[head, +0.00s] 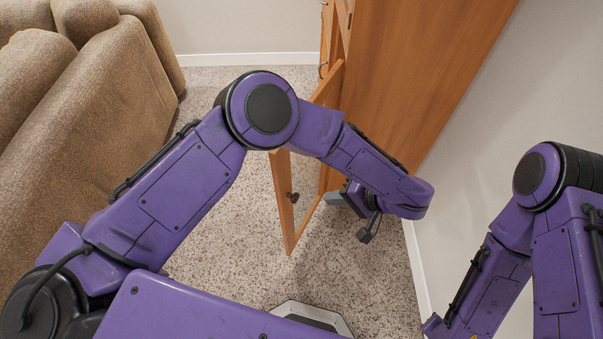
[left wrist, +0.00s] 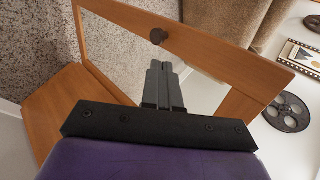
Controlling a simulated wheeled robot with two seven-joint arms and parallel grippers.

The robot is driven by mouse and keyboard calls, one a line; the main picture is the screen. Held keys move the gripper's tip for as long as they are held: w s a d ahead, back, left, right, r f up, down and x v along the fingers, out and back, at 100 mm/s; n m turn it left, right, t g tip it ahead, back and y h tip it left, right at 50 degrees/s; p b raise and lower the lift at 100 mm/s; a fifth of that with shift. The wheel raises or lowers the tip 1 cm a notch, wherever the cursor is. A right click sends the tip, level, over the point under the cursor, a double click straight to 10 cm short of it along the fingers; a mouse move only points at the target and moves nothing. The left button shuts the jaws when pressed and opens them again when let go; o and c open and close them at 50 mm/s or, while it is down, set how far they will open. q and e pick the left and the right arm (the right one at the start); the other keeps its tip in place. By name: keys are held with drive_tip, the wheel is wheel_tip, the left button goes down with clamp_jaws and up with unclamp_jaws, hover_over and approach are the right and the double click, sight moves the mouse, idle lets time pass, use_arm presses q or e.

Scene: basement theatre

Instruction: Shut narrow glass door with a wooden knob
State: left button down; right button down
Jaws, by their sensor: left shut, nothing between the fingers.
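The narrow glass door (head: 284,211) has a light wooden frame. It stands open, swung out from the wooden cabinet (head: 420,75). My left gripper (head: 335,200) is to the right of the door in the head view, close to the frame, with my forearm covering the door's upper part. In the left wrist view my left gripper (left wrist: 163,72) has its fingers together and empty; I cannot tell whether they touch the door.
A brown sofa (head: 90,110) stands on the left. A white wall (head: 510,130) runs along the right beside the cabinet. Speckled carpet (head: 365,280) lies clear around the door. A film reel (left wrist: 288,112) shows at the right of the left wrist view.

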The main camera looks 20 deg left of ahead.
use_arm(q)
drive_tip(key=p, duration=0.2)
approach(286, 192)
drive_tip(key=f, duration=0.4)
drive_tip(key=shift+a, duration=0.25)
drive_tip(key=shift+w+a+r+p, duration=0.15)
drive_tip(key=shift+a+p, duration=0.15)
drive_tip(key=shift+a, duration=0.3)
drive_tip(key=shift+w+a+f+p, duration=0.1)
drive_tip(key=shift+w+a+p, duration=0.15)
drive_tip(key=shift+a, duration=1)
drive_tip(key=shift+a, duration=0.15)
